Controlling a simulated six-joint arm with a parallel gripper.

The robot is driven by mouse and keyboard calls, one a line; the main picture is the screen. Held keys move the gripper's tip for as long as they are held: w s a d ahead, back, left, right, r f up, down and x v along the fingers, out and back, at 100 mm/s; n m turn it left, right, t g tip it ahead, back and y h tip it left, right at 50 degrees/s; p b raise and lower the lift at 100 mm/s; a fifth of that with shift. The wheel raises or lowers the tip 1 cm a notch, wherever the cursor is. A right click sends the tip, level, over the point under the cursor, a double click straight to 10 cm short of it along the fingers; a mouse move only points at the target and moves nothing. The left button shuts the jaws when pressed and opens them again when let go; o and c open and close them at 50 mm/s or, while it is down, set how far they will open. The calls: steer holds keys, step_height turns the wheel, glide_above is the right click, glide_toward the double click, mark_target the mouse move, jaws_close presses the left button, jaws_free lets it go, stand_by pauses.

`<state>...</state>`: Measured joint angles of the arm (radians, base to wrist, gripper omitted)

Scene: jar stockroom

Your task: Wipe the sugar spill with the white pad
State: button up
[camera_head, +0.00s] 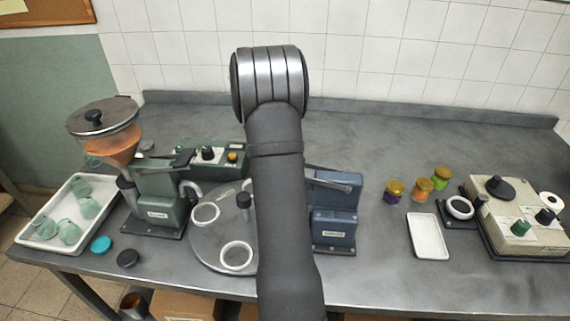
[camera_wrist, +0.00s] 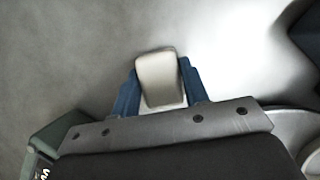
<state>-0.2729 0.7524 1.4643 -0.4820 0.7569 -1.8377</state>
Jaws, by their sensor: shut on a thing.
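In the wrist view my gripper (camera_wrist: 160,92), with two blue fingers, is shut on the white pad (camera_wrist: 159,72). The pad is a pale, rounded block held between the fingers, over the grey counter. I cannot tell whether the pad touches the counter. In the head view my own arm hides the gripper and the pad. No sugar spill can be made out in either view; a bright patch of counter right of the pad in the wrist view may be only glare.
The grey counter (camera_head: 370,150) is clear at the back. A green machine (camera_head: 160,195), a round turntable (camera_head: 206,250) and a blue machine (camera_head: 335,215) stand near my arm. Small jars (camera_head: 421,189), a white tray (camera_head: 428,237) and a beige device (camera_head: 515,222) stand right; a jar tray (camera_head: 40,243) left.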

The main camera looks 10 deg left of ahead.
steer(key=shift+a, duration=3.05)
steer(key=shift+d, duration=3.7)
steer(key=shift+d+r, duration=0.15)
steer(key=shift+d, duration=0.05)
steer(key=shift+a+r, duration=0.1)
steer(key=shift+r, duration=3.85)
